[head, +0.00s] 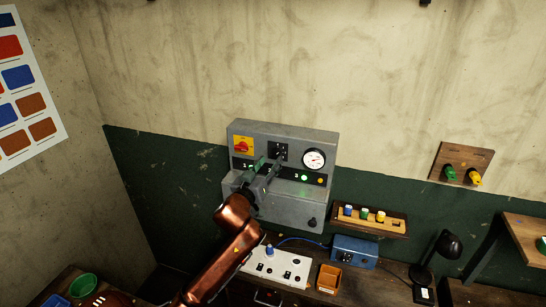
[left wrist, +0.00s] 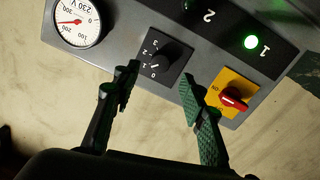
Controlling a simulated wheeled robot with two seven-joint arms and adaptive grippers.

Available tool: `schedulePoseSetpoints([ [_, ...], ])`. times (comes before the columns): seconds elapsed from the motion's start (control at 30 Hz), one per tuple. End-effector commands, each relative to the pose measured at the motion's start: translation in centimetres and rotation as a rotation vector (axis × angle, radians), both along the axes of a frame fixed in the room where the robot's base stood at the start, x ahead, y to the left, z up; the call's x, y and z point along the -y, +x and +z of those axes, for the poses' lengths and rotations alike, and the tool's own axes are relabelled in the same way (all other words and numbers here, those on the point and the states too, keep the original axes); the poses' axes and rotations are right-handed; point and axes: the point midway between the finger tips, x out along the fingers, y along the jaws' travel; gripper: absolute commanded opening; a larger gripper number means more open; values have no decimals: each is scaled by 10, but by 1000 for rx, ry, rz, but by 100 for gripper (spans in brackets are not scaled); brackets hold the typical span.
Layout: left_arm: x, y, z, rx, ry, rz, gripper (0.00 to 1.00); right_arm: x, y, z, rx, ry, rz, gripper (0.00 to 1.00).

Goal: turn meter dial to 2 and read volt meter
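The meter dial (head: 279,150) is a black square plate with a round knob, on the grey panel box (head: 290,208) on the wall. It shows upside down in the left wrist view (left wrist: 169,57), with numbers 0 to 3. I cannot tell surely which number its pointer meets. The volt meter (head: 314,159) is a round white gauge right of the dial; in the left wrist view (left wrist: 78,20) its red needle shows, but the exact reading is unclear. My left gripper (head: 265,171) is open and empty in front of the panel, its fingers (left wrist: 160,88) apart from the dial. My right gripper is out of view.
A red switch (head: 242,146) on a yellow plate is left of the dial. A green lamp (head: 304,178) is lit below the gauge. A wooden holder (head: 368,220), blue box (head: 354,251) and black lamp (head: 447,246) are to the lower right.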

Motion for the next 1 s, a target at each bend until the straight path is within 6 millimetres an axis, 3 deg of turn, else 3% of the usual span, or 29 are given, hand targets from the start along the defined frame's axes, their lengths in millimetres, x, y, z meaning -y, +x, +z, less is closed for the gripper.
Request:
schedulePoseSetpoints([
  [0.3,14,35,0,0,2,1,39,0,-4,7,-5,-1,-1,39],
  [0.67,16,39,0,0,1,0,39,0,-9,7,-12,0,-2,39],
  [1.0,15,39,0,0,1,1,16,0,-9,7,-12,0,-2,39],
])
